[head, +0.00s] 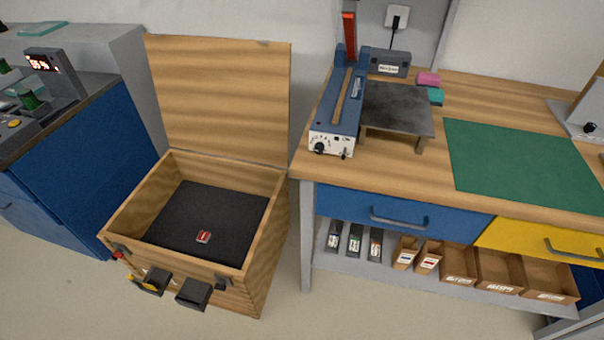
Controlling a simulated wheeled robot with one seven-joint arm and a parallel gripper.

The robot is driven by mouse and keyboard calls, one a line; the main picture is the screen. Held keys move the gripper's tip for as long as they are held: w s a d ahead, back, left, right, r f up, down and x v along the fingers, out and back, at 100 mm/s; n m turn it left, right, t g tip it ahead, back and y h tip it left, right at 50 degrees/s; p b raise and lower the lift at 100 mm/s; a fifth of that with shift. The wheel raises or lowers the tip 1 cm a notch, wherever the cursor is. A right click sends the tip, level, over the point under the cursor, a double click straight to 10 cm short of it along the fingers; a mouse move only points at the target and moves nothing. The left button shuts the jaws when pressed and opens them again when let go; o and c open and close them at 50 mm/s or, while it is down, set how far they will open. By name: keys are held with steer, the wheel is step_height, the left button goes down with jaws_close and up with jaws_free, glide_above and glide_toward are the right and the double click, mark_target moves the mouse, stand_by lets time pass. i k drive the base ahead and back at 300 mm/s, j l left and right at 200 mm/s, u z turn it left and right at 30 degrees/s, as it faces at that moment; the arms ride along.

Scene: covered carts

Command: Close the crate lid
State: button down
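The wooden crate (272,238) stands on the floor left of the workbench. Its lid (220,100) is open, standing roughly upright along the crate's back edge. The crate's dark floor (215,205) is exposed, and a small red and white item (203,237) lies on it towards the front. Two black blocks (193,293) show at the crate's front face; I cannot tell exactly what they are. My gripper is not in view.
A blue cabinet (85,155) with devices on top stands close on the left. The wooden workbench (480,92) on the right carries a blue lever machine (343,110) near the lid. A red and yellow item (130,270) is at the crate's front left. Floor in front is clear.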

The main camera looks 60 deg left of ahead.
mark_target(221, 96)
steer(key=u, duration=2.25)
steer(key=i+l, duration=0.15)
steer(key=l, duration=0.15)
steer(key=u, duration=0.05)
